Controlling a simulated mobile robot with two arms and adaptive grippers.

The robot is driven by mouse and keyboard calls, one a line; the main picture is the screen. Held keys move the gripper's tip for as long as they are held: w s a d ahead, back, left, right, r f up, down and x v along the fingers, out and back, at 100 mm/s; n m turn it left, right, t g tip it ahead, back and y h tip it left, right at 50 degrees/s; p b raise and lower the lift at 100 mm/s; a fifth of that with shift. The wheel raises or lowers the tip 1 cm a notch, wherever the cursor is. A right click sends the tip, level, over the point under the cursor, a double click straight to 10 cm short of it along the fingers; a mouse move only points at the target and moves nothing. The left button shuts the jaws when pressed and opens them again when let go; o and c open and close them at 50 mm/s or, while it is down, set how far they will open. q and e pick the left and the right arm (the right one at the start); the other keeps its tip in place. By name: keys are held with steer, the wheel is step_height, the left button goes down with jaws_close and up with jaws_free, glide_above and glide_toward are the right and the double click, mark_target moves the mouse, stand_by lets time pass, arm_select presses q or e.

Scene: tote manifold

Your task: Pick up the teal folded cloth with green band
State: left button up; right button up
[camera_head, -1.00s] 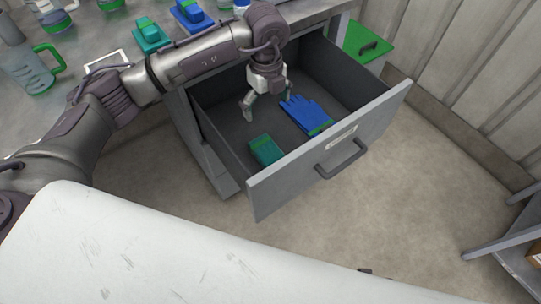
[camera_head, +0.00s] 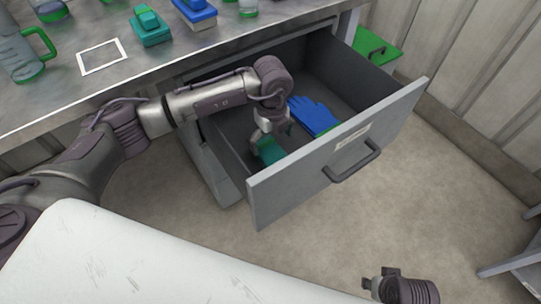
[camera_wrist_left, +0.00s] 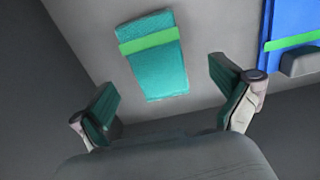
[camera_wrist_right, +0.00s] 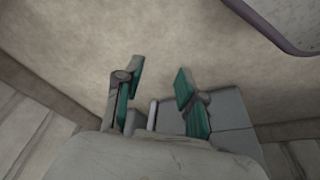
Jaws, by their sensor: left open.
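The teal folded cloth (camera_head: 268,153) with a green band lies on the floor of the open grey drawer. In the left wrist view the cloth (camera_wrist_left: 154,62) lies flat ahead of the fingers, apart from them. My left gripper (camera_head: 270,142) is inside the drawer, just above the cloth and partly hiding it. Its fingers (camera_wrist_left: 172,95) are spread with nothing between them. My right gripper (camera_wrist_right: 158,85) is apart from the drawer, over the floor, with a gap between its fingers. It shows at the lower right of the head view (camera_head: 372,286).
A blue glove (camera_head: 312,115) with a green cuff lies beside the cloth. The drawer front (camera_head: 290,183) and side walls surround the gripper. The worktop (camera_head: 60,110) above holds a jug (camera_head: 22,62), teal and blue items and a white square outline (camera_head: 103,57).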

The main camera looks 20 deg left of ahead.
mark_target(270, 152)
arm_select(q)
steer(key=f, duration=0.4)
steer(key=shift+s+b, duration=0.3)
steer(key=shift+b, duration=0.1)
steer(key=shift+f, duration=0.5)
steer(key=c, duration=1.2)
arm_select(e)
steer(key=v, duration=0.3)
steer(key=shift+w+r, duration=0.2)
steer(key=shift+r, duration=0.15)
